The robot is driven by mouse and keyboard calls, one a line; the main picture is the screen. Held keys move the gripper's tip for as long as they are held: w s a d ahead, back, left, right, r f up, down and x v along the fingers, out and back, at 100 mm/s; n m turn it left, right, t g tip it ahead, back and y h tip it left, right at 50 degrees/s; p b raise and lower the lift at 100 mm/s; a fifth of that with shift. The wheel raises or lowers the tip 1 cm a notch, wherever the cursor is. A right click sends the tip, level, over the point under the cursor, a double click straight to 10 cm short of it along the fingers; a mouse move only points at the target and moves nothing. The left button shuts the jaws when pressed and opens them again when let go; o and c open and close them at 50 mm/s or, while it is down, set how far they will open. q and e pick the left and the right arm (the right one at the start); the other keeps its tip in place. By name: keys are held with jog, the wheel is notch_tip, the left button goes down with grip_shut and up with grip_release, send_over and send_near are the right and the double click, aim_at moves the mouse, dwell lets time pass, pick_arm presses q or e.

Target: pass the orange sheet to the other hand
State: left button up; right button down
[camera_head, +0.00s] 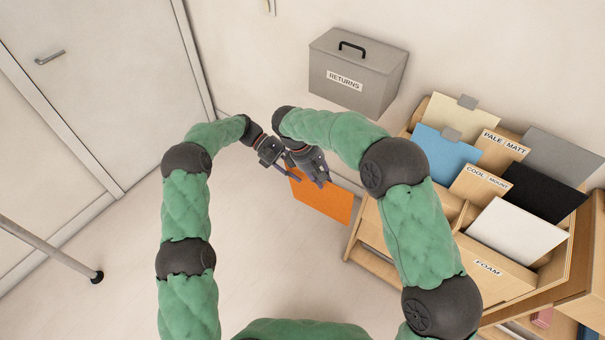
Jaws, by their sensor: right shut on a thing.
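The orange sheet (322,200) hangs tilted in the middle of the camera_head view, below my two grippers. My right gripper (321,180) is shut on the sheet at its upper edge. My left gripper (288,177) is close beside the right one, at the upper left corner of the sheet. Its fingers are small and partly overlap the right gripper and the sheet. I cannot tell whether they touch the sheet or how far apart they are.
A grey lidded box marked RETURNS (330,91) stands behind my grippers. A wooden rack (491,273) at the right holds several sheets and divider labels. A metal pole (45,243) is at the left. The floor between is clear.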

pick_arm(q)
jog(key=shift+x, duration=0.9)
jog(key=shift+s, duration=0.1)
grip_shut()
pick_arm(e)
jog(key=c, duration=1)
grip_release()
jog(key=shift+r, duration=0.1)
